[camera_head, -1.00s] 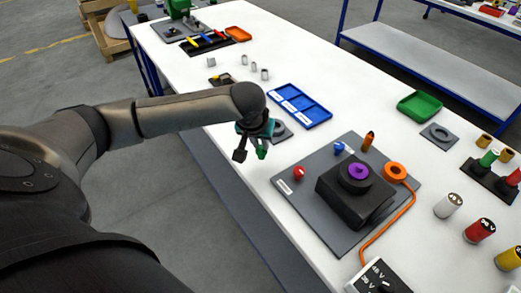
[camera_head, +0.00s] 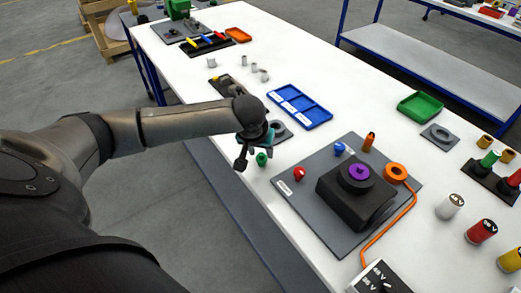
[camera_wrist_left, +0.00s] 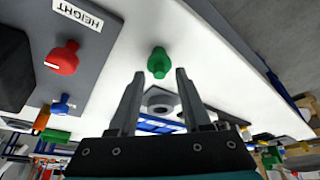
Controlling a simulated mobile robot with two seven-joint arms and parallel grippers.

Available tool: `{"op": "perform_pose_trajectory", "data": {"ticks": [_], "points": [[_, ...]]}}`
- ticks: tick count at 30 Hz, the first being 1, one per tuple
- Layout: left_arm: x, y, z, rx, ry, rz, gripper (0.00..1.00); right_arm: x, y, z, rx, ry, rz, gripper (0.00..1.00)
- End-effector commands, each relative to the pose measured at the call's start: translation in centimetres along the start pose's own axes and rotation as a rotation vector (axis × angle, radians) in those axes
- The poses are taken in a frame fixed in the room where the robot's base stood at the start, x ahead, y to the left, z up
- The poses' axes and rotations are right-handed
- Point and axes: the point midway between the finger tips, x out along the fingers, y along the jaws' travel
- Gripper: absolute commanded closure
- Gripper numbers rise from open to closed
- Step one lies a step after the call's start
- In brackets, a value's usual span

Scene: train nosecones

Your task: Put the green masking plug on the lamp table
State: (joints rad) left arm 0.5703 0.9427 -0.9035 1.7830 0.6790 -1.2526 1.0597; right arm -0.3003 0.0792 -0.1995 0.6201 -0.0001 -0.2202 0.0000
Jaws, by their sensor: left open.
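The green masking plug (camera_head: 262,159) stands on the white table (camera_head: 330,70), near its front edge and left of the grey board with the red plug. My left gripper (camera_head: 254,148) is close beside it, open, with nothing between its fingers. In the left wrist view the green plug (camera_wrist_left: 158,62) shows just beyond the open fingertips (camera_wrist_left: 160,75), apart from them. No lamp can be made out, so I cannot tell whether this white table is the lamp table. My right gripper is not in view.
The grey board (camera_head: 325,215) holds a red plug (camera_head: 299,174), a blue plug (camera_head: 339,148), an orange plug (camera_head: 369,140) and a black block with a purple top. A blue tray (camera_head: 300,106) and a grey ring plate (camera_head: 277,132) lie behind the gripper.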

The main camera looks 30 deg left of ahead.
Motion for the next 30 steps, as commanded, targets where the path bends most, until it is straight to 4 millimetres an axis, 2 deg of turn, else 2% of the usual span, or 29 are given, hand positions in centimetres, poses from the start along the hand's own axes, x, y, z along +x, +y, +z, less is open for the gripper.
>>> {"op": "perform_pose_trajectory", "data": {"ticks": [4,8,21,25,30], "points": [[-0.4,0.0,-0.2,0.000,0.002,-0.001,0.52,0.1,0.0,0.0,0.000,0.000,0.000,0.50],[-1.9,0.0,-0.2,0.000,0.002,0.001,0.52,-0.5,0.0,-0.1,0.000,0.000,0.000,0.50],[-10.4,0.0,-0.2,0.000,0.002,0.000,0.52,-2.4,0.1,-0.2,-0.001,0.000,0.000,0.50],[-11.8,0.0,-0.2,0.001,0.001,0.000,0.52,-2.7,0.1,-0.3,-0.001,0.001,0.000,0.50],[-12.3,0.0,-0.1,0.000,0.000,0.000,0.52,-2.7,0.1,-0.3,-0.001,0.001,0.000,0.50]]}}
